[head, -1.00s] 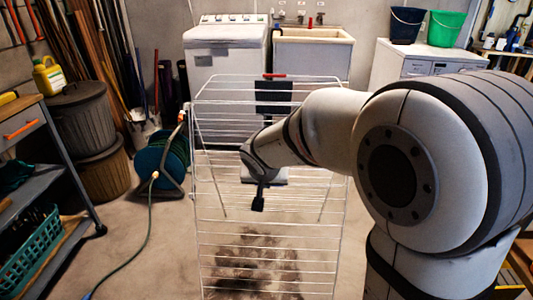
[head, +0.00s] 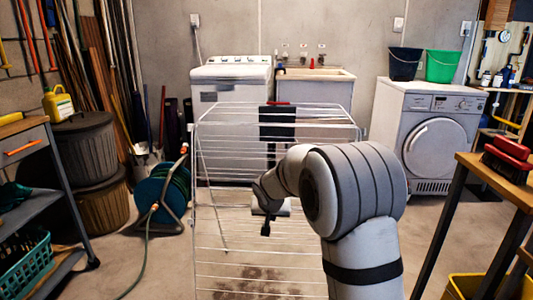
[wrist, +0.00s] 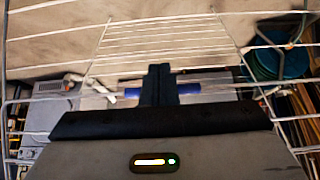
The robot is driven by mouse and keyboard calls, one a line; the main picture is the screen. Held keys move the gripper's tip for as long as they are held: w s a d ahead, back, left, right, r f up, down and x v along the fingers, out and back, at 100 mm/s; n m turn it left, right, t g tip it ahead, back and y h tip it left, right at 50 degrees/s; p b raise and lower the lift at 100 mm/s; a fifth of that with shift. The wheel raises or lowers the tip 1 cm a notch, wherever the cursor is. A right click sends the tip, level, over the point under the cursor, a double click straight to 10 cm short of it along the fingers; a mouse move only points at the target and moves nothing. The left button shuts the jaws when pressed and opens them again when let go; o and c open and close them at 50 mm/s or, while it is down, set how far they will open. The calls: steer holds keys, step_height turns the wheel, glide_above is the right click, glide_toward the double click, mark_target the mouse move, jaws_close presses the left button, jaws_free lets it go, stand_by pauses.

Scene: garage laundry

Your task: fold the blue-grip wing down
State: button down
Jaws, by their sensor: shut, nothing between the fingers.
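The white wire drying rack (head: 225,248) stands in the middle of the head view, with a red grip (head: 279,103) above a dark panel at its far top end. In the wrist view a blue grip (wrist: 189,88) lies across the rack wires, behind my fingers, which hide its middle. I cannot tell whether they touch it. My gripper (head: 265,228) points down over the rack, its black fingers together and empty; it also shows in the wrist view (wrist: 160,70). The blue grip is not visible in the head view.
A green hose reel (head: 162,190) stands left of the rack, its hose on the floor. A shelf cart (head: 50,215) is at left. A workbench (head: 500,180) and a yellow bin (head: 465,286) are at right. A front-loading machine (head: 430,135) stands behind.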

steer(key=shift+w+d+f, duration=0.1)
steer(key=shift+w+f, duration=0.2)
steer(key=shift+w, duration=0.25)
steer(key=shift+w+f, duration=0.25)
steer(key=shift+w, duration=0.3)
steer(key=shift+s, duration=0.1)
steer(key=s+a+r+b, duration=0.1)
steer(key=s+a+r, duration=0.1)
steer(key=s, duration=1.2)
steer(key=s+d+r+g+p, duration=0.1)
steer(key=s+d+r+p, duration=0.2)
steer(key=s+r+p, duration=0.6)
steer(key=s+d+r+n+g+p, duration=0.1)
steer(key=s+d+r+p, duration=0.3)
steer(key=s+r+p, duration=0.5)
steer(key=s+d+r+g+y+p, duration=0.1)
steer(key=s+r+p, duration=0.8)
steer(key=r+p, duration=0.9)
step_height(320, 180, up, 4)
steer(key=d+g, duration=0.1)
steer(key=d, duration=0.1)
steer(key=shift+s+d+n, duration=0.25)
steer(key=shift+d+n, duration=0.05)
steer(key=shift+d, duration=0.05)
steer(key=shift+f, duration=0.1)
